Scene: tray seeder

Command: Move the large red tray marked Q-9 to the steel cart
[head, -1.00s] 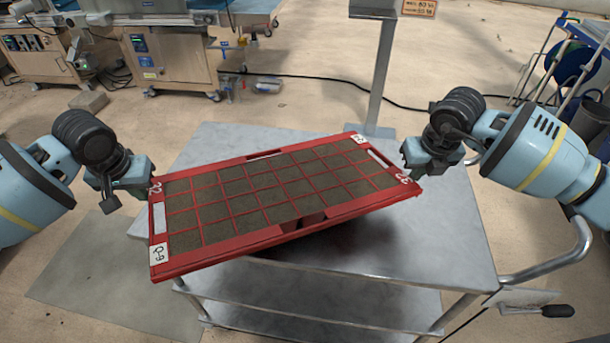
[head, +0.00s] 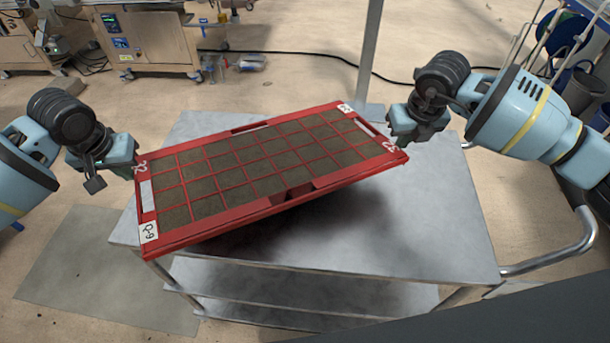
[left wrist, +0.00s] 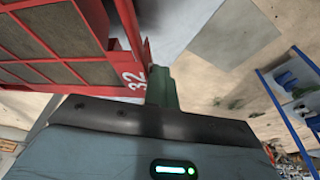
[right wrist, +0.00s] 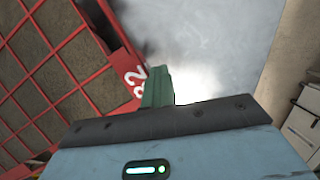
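The large red tray (head: 240,216) marked Q-9 is split into soil-filled cells and hangs tilted above the steel cart (head: 440,220), its left end nearer and lower in the head view. A dark shadow lies on the cart top beneath it. My left gripper (head: 128,166) is shut on the tray's left end, and my right gripper (head: 398,138) is shut on its right end. The tray's rim shows beside a green finger in the left wrist view (left wrist: 130,40) and the right wrist view (right wrist: 118,62). The other fingers are hidden.
The cart top is otherwise bare, with a lower shelf (head: 300,287) and a push handle (head: 560,250) at the right. A grey post (head: 370,50) stands behind the cart. Wooden machine cabinets (head: 150,45) stand at the back left. A mat (head: 85,270) lies on the floor at left.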

